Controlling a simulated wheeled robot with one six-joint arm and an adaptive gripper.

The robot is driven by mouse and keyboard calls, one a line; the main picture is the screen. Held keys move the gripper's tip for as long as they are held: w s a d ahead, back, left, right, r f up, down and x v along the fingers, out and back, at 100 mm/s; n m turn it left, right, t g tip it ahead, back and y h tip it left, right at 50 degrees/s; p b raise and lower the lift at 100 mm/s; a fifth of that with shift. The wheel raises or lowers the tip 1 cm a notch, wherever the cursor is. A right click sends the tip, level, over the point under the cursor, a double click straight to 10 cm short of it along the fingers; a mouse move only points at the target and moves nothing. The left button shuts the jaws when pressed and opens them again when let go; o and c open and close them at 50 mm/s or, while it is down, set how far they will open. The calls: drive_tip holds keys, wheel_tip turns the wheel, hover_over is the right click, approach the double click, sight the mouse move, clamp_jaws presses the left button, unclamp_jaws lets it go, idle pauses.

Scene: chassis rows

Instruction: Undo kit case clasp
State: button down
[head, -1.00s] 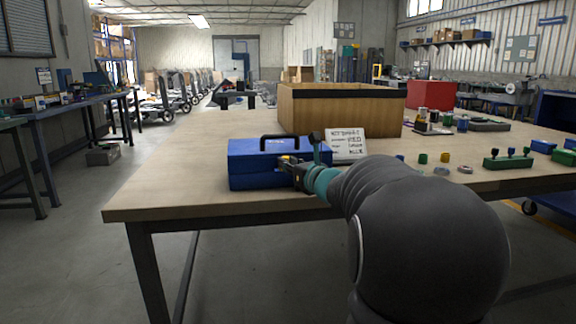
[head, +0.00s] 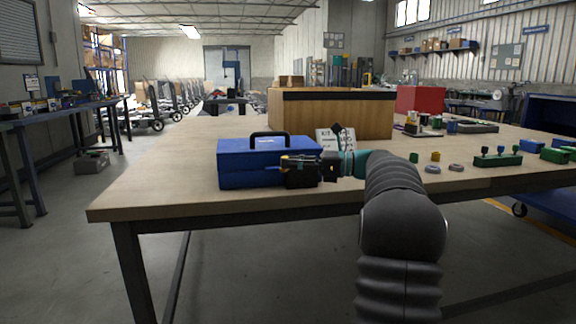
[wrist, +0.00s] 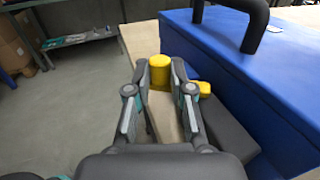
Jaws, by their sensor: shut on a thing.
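The blue kit case (head: 236,171) with a black top handle (head: 270,136) stands near the front edge of the wooden table. Its blue wall (wrist: 262,62) fills the right of the wrist view. My gripper (head: 287,164) lies along the front of the case, coming from the right. In the wrist view my gripper (wrist: 165,66) has its fingertips closed on a yellow clasp part (wrist: 160,74). More yellow (wrist: 204,88) shows just right of the fingers, beside the case. The fingers hide part of the clasp. The lid looks down.
A large wooden box (head: 345,117) and a small white sign (head: 330,139) stand behind the case. The table (head: 150,180) is bare left of the case.

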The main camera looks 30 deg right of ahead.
drive_tip(key=g+p, duration=0.1)
drive_tip(key=n+g+y+p, duration=0.1)
drive_tip(key=d+n+g+p, duration=0.1)
drive_tip(key=shift+s+r+y, duration=0.1)
drive_tip(key=shift+r+y, duration=0.2)
drive_tip(key=shift+d+n+g+y+p, duration=0.15)
drive_tip(key=shift+n+g+y+p, duration=0.25)
drive_tip(key=shift+n+g+p, duration=0.6)
drive_tip(key=shift+f+p, duration=0.15)
drive_tip(key=shift+p, duration=0.4)
drive_tip(key=shift+g, duration=0.4)
drive_tip(key=c, duration=1)
unclamp_jaws()
drive_tip(key=shift+f, duration=0.1)
wheel_tip(320, 180, up, 10)
drive_tip(key=shift+r, duration=0.1)
